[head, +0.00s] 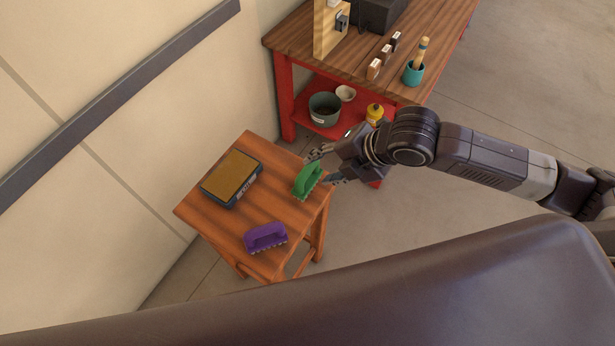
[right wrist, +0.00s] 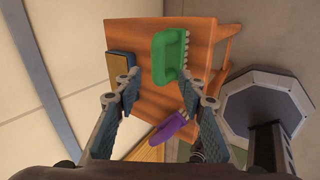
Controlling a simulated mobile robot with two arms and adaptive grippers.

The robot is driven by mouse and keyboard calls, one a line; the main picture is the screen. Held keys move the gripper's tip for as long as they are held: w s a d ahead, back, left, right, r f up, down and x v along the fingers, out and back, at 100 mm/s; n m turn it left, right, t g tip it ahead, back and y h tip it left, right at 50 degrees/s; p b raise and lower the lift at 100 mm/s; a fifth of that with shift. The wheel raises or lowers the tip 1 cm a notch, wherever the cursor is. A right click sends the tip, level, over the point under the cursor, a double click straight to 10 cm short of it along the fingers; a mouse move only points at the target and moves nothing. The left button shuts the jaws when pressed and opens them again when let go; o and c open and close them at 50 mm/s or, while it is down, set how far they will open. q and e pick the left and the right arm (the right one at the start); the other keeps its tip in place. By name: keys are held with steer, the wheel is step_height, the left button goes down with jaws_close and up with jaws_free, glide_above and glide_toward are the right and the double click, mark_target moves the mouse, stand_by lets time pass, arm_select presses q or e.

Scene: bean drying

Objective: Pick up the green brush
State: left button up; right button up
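The green brush (head: 307,180) stands at the right edge of the small wooden stool, its bristles facing down and right. My right gripper (head: 328,168) reaches in from the right, with its fingers spread beside the brush. In the right wrist view the green brush (right wrist: 168,56) lies ahead of the open fingers (right wrist: 165,88), and nothing shows gripped between them. My left gripper does not show in either view.
The wooden stool (head: 222,223) also holds a purple brush (head: 265,237) and a dark box with a tan top (head: 232,177). A red workbench (head: 284,96) with jars and bowls stands behind. A wall (head: 110,120) runs along the left.

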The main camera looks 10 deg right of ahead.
mark_target(310, 170)
steer(key=shift+n, duration=0.3)
steer(key=x, duration=0.2)
steer(key=p+x, duration=0.1)
steer(key=x, duration=0.4)
steer(key=shift+w+f+p, duration=0.1)
steer(key=shift+w+p, duration=0.3)
steer(key=shift+c, duration=0.4)
jaws_close()
